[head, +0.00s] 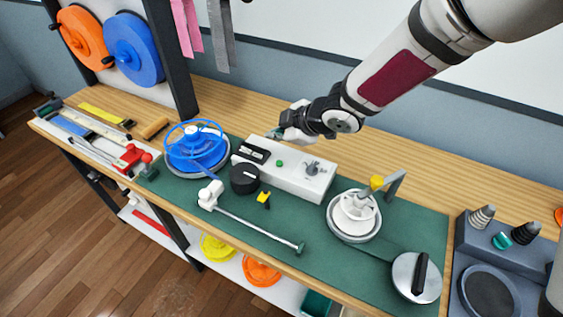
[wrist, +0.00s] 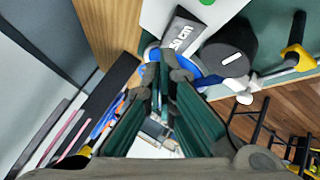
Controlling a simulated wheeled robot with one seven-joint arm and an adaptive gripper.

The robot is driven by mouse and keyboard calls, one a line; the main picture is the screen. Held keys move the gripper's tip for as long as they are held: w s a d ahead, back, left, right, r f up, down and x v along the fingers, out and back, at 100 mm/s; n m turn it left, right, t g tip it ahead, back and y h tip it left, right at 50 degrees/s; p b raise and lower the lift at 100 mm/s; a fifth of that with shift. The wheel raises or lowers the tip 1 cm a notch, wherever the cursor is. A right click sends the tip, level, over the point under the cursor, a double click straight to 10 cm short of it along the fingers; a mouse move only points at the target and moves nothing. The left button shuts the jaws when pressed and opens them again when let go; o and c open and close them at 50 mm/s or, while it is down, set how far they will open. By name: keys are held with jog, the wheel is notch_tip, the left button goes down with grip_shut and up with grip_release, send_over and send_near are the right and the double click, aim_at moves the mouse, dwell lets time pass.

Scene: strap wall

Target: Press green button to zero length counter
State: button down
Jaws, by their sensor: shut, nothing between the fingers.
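The green button (head: 280,163) is a small round cap on top of a white box (head: 305,180) on the green mat. It also shows at the top edge of the wrist view (wrist: 207,2), partly cut off. The black length counter (head: 254,150) sits on the box left of the button; in the wrist view its display (wrist: 184,34) shows partly readable characters. My gripper (head: 274,133) is shut and empty, above and behind the box in the head view, apart from the button. In the wrist view its fingertips (wrist: 168,62) appear near the counter's end.
A grey lever knob (head: 313,168) stands on the box right of the button. A black dial (head: 244,178) is in front. A blue reel (head: 193,147) is left, a white spool (head: 354,214) right. Bare wooden bench (head: 400,180) lies behind the box.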

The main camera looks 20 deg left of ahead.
aim_at(278, 164)
jog(key=shift+f+b, duration=3.35)
jog(key=shift+f, duration=0.15)
jog(key=shift+f+b, duration=0.25)
jog(key=shift+b, duration=0.3)
jog(key=shift+f+b, duration=0.5)
jog(key=shift+b, duration=0.1)
jog(key=shift+r, duration=0.1)
jog(key=shift+r+p, duration=0.85)
jog(key=shift+p, duration=0.2)
notch_tip(278, 164, up, 5)
jog(key=p, duration=0.5)
jog(key=shift+p, duration=0.35)
dwell(0.4)
